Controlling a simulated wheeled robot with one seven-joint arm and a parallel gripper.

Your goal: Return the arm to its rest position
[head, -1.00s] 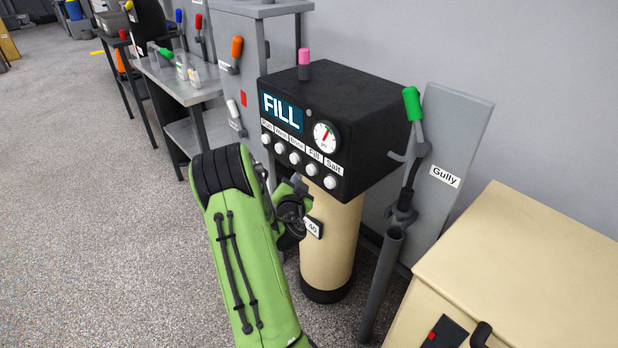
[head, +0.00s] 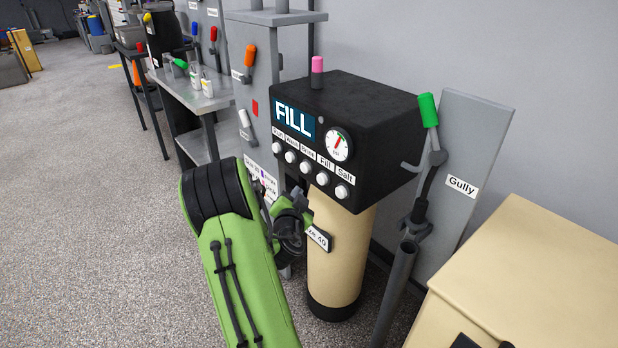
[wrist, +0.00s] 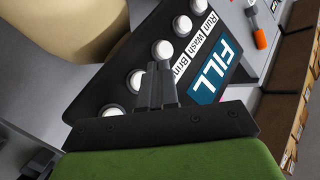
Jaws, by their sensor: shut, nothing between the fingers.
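My gripper (wrist: 156,86) shows in the wrist view with its two dark fingers together and nothing between them. It points toward the row of white knobs on a black control box, which shows a blue FILL display (wrist: 217,69). I cannot tell the gap between the fingertips and the knobs. In the head view my green arm is folded at the lower middle, left of the tan cylinder (head: 338,265). The black control box (head: 350,135) stands on the cylinder, with a pink knob (head: 317,72) on top.
A green-handled lever (head: 428,110) stands on a grey pipe beside the Gully panel (head: 478,150). A beige cabinet (head: 530,270) is at the lower right. A grey bench (head: 185,95) and a panel with an orange handle (head: 249,56) are behind left. The floor (head: 90,210) at left is clear.

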